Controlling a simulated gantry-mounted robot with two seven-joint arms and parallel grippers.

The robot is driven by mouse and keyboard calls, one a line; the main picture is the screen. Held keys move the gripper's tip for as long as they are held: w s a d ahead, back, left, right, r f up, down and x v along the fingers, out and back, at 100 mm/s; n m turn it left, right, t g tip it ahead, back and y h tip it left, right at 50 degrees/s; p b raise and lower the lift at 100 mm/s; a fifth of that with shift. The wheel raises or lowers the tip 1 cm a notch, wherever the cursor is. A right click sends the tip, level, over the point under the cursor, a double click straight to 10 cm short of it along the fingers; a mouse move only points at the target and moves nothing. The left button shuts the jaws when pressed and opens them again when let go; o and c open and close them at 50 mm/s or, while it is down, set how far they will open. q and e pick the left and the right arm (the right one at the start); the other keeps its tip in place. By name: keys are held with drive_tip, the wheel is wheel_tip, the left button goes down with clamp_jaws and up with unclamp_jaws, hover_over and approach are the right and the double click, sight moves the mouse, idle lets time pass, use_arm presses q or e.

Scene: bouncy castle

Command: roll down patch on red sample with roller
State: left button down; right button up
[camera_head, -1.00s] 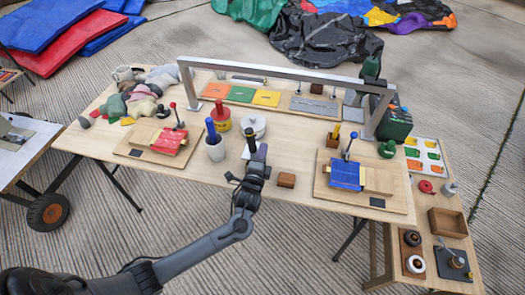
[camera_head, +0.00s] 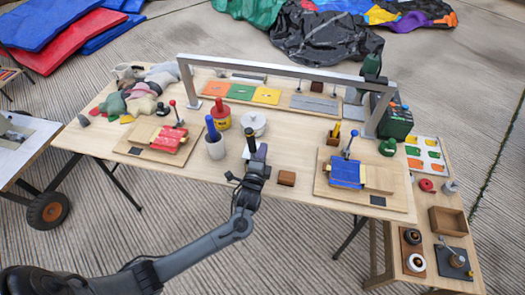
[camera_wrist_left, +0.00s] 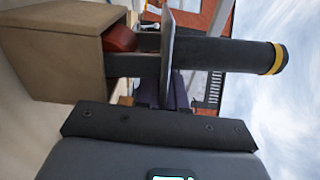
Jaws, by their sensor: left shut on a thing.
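The red sample (camera_head: 168,140) lies on a wooden board (camera_head: 136,152) at the left of the table, with a red-knobbed clamp lever (camera_head: 174,112) beside it. My left gripper (camera_head: 257,153) is at the table's front middle, right of the red sample and apart from it. It is shut on the roller, whose black handle (camera_head: 250,139) points up. In the left wrist view the handle (camera_wrist_left: 232,55) has a yellow band, and a red part (camera_wrist_left: 119,38) shows at its other end by a tan block (camera_wrist_left: 55,48). Contact with the block is unclear. My right gripper is not in view.
A blue sample (camera_head: 346,173) lies farther right. A metal frame (camera_head: 285,73) spans the back.

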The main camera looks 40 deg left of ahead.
use_arm(q)
drive_tip(key=shift+f, duration=0.6)
drive_tip(key=shift+f+b, duration=0.1)
drive_tip(key=shift+b, duration=0.2)
drive_tip(key=shift+f, duration=0.35)
